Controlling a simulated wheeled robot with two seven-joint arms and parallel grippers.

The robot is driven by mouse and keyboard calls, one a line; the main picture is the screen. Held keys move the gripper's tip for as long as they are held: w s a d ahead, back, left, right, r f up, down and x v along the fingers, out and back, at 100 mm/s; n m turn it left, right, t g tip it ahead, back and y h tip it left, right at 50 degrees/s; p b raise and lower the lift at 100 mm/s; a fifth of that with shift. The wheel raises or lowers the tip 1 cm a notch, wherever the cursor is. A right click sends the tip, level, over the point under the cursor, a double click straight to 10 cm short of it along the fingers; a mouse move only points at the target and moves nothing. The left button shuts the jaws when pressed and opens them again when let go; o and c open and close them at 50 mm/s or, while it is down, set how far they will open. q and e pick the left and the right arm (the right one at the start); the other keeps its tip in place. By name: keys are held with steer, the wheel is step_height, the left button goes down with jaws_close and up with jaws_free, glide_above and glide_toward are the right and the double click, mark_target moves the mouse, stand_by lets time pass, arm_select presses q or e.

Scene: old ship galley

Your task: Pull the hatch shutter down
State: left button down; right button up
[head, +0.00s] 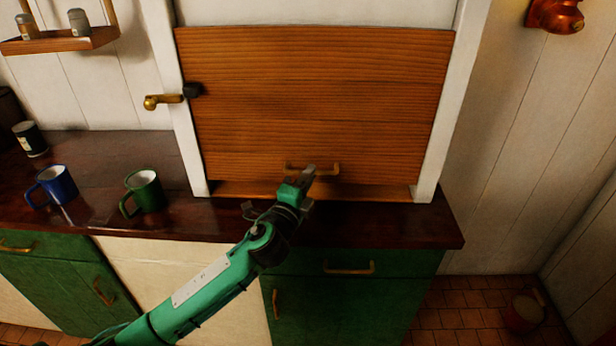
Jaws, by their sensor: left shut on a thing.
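The wooden hatch shutter (320,95) fills most of the white frame (168,75) above the counter. Its bottom edge is low, a little above the wooden sill (250,189), with a narrow dark gap along it. A brass handle (328,169) is fixed near the shutter's lower edge. My left gripper (308,174) is at the handle's left part and is shut on it; the fingertips partly hide the handle. My right gripper is not in view.
A brass latch (165,101) with a dark block sits on the frame's left side. A blue mug (58,184) and a green mug (147,190) stand on the dark counter (390,225) at left. A small rack (60,42) hangs upper left. A bucket (524,312) stands on the floor at right.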

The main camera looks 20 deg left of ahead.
arm_select(q)
steer(key=c, duration=1.5)
jaws_free()
steer(key=b+v, duration=0.2)
steer(key=v, duration=1.1)
steer(key=shift+s+f+b, duration=0.15)
steer(key=shift+s+b, duration=0.15)
steer(key=shift+s, duration=0.05)
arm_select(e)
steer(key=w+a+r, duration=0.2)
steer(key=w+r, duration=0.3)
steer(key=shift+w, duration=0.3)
arm_select(q)
steer(key=shift+a, duration=0.1)
steer(key=shift+c, duration=0.4)
